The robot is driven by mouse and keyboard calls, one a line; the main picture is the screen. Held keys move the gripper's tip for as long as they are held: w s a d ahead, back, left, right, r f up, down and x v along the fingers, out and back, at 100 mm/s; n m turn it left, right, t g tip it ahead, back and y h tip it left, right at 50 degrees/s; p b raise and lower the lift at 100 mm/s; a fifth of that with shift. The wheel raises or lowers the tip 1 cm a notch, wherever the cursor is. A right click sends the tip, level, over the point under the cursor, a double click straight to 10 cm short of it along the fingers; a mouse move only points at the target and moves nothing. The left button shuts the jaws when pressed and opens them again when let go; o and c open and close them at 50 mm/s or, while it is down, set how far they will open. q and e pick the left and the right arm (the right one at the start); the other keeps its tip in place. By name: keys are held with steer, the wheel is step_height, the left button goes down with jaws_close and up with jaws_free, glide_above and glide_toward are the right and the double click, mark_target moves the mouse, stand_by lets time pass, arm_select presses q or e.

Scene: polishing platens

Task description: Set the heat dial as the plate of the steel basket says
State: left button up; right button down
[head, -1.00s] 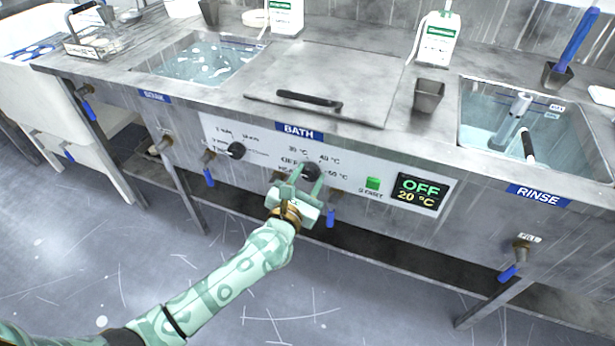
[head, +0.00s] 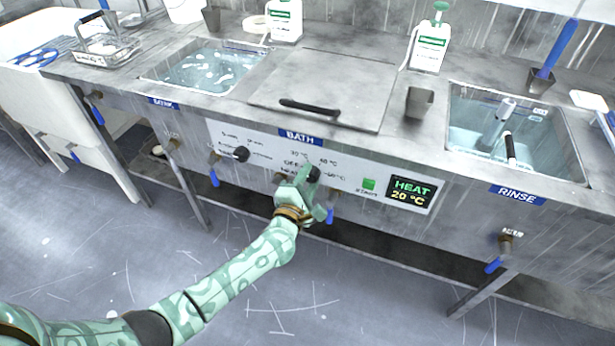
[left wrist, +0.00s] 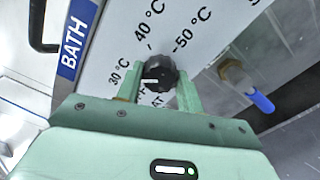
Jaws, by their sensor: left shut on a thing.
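The black heat dial (head: 314,174) is on the white bath panel (head: 225,136), partly hidden by my left gripper (head: 303,181). In the left wrist view the dial (left wrist: 157,72) sits between the two fingers of my left gripper (left wrist: 160,82), which is shut on it. The display (head: 411,193) reads HEAT, 20 °C. The steel basket (head: 106,46) stands at the far left of the counter; its white plate (head: 90,59) is too small to read. My right gripper is out of view.
Another black dial (head: 241,154) is left on the panel, and a green start button (head: 369,184) is right of the heat dial. Blue-handled valves, one (head: 214,178) at left, stick out below. The bath lid (head: 335,85) is closed above.

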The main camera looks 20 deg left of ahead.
arm_select(q)
steer(key=m+p, duration=0.2)
steer(key=m, duration=0.4)
steer(key=shift+m, duration=0.3)
steer(key=m+p, duration=0.1)
steer(key=m, duration=0.2)
steer(key=shift+s+f+m+p, duration=0.15)
steer(key=shift+m+p, duration=0.25)
steer(key=shift+m, duration=1.2)
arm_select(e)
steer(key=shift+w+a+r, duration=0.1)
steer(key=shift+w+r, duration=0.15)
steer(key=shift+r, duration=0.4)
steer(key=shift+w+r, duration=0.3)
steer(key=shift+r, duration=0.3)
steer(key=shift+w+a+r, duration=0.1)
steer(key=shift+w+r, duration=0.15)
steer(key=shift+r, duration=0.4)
arm_select(q)
steer(key=o, duration=1)
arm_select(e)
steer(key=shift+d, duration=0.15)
